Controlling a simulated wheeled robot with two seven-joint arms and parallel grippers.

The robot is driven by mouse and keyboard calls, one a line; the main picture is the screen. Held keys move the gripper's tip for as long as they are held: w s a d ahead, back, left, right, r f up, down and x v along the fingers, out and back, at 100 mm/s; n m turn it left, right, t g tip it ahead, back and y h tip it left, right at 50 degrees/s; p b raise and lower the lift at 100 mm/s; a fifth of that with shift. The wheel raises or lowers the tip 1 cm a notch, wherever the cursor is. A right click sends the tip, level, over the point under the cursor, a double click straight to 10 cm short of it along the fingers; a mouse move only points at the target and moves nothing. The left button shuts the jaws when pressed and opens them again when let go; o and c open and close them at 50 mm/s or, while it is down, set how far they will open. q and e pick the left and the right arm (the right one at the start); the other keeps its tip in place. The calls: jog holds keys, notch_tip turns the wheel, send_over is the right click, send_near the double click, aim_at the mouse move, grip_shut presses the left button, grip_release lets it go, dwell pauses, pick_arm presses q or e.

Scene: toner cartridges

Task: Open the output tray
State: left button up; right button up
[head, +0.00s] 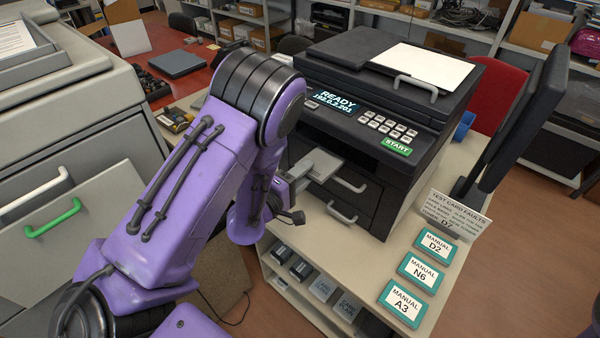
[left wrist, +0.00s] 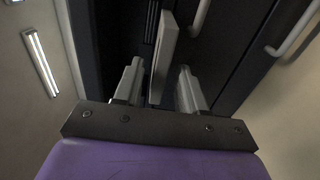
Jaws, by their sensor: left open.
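The black printer (head: 410,130) stands on the table, its screen reading READY. A light grey flat piece, which looks like the output tray (head: 324,163), sticks out from its front below the control panel. My left gripper (head: 297,178) is at the left end of this piece, partly hidden by my purple arm. In the left wrist view, the open left gripper (left wrist: 160,68) has one finger on each side of the grey output tray (left wrist: 165,45), with gaps visible beside it. Whether the piece lies fully between the fingers in depth is hard to tell. My right gripper is out of view.
Two drawer handles, an upper one (head: 350,185) and a lower one (head: 341,213), are close below the grey piece. A grey cabinet (head: 80,150) with a green handle stands at left.

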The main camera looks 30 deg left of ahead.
pick_arm(q)
jog(key=s+a, duration=0.1)
jog(key=s, duration=0.9)
jog(key=shift+a+p, duration=0.3)
jog(key=shift+p, duration=0.15)
